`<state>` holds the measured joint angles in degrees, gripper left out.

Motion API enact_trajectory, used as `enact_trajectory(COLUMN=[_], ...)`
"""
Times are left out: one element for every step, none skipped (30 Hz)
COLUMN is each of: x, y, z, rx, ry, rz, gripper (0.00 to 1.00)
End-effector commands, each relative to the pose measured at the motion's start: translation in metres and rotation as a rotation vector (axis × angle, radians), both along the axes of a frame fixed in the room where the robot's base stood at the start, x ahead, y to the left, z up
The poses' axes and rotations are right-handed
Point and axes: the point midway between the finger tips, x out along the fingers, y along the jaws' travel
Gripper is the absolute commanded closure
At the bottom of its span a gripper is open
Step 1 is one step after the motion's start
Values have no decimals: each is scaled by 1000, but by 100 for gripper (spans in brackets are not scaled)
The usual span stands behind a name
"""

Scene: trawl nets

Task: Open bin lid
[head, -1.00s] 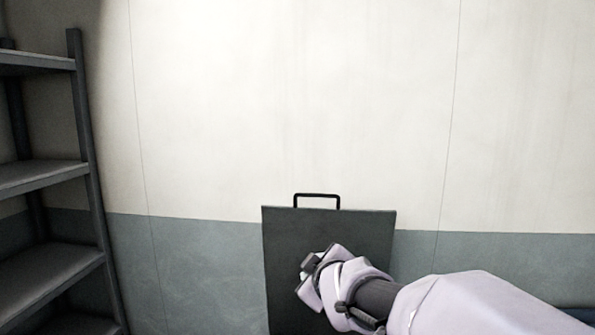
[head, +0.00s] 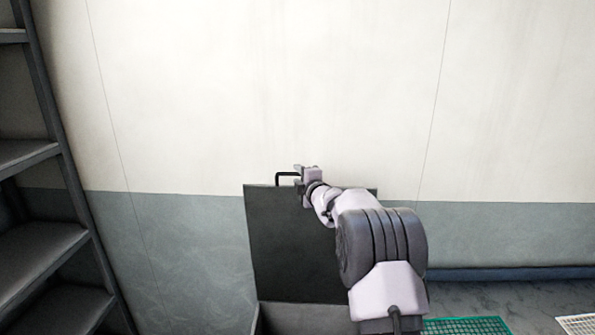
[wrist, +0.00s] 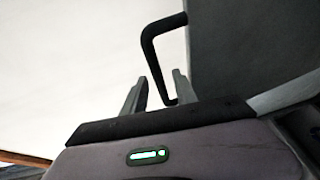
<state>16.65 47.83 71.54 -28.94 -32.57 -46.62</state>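The dark grey bin lid (head: 285,245) stands upright near the wall in the head view, above the bin's edge (head: 258,318). Its black handle (head: 279,176) sticks up from the lid's top edge. My gripper (head: 298,172) is at the handle's right side, overlapping it in the picture. In the wrist view, the fingers of my gripper (wrist: 158,88) are apart. The handle (wrist: 150,55) runs down into the gap between them, close to the right finger. I cannot tell whether they touch. The lid (wrist: 250,45) fills the upper right there. My arm hides the lid's right part.
A dark metal shelf rack (head: 50,155) stands at the left. The pale and blue-grey wall (head: 260,90) is behind the lid. A green grid (head: 465,326) and a white grid (head: 577,324) lie on the floor at the lower right.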

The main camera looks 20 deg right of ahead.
Motion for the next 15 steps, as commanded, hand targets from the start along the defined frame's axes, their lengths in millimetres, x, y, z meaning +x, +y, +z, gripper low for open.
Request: enact_trajectory(x=[6, 8, 11, 12, 13, 14, 14, 14, 14, 14, 14, 14, 14, 14, 13], y=[0, 0, 0, 0, 0, 0, 0, 0, 0, 0, 0, 0, 0, 0, 0], z=[0, 0, 0, -1, -1, -1, -1, -1, -2, -2, -2, -2, -2, -2, -2], rx=[1, 1, 1, 0, 0, 0, 0, 0, 0, 0, 0, 1, 1, 1, 1], ry=[0, 0, 0, 0, 0, 0, 0, 0, 0, 0, 0, 0, 0, 0, 0], rz=[0, -1, -1, -1, 0, 0, 0, 0, -1, -1, -1, -1, -1, -1, -1], gripper=[66, 66, 66, 66, 66, 66, 66, 66, 66, 66, 66, 66, 72, 78, 85])
